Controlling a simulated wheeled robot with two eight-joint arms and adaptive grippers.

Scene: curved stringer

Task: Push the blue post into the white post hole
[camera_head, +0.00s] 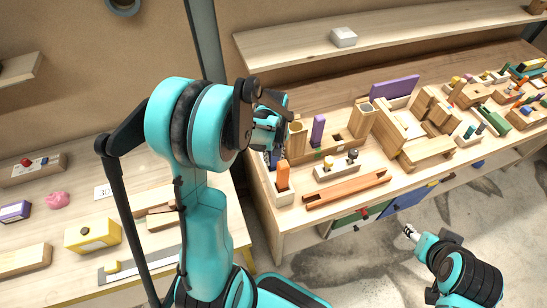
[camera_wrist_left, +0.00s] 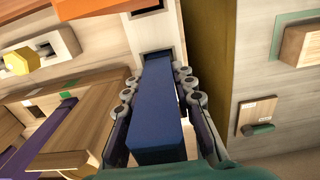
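The blue post (camera_wrist_left: 158,115) lies lengthwise between the fingers of my left gripper (camera_wrist_left: 157,73) in the left wrist view, with fingers close along both sides. Its far end is at the pale block (camera_wrist_left: 150,32), which shows a dark square opening; I cannot tell how deep the post sits in a hole. In the head view, a bit of the blue post (camera_head: 275,158) shows below my left gripper (camera_head: 276,145), behind the white block (camera_head: 284,196). My right gripper (camera_head: 411,231) is at the lower right, away from the bench; its fingers are too small to read.
An orange post (camera_head: 283,175) stands just in front of the blue one. A purple post (camera_head: 318,130), wooden cups (camera_head: 297,140), a knobbed white block (camera_head: 337,165) and an orange channel (camera_head: 346,190) lie to the right. The bench edge is close on the left.

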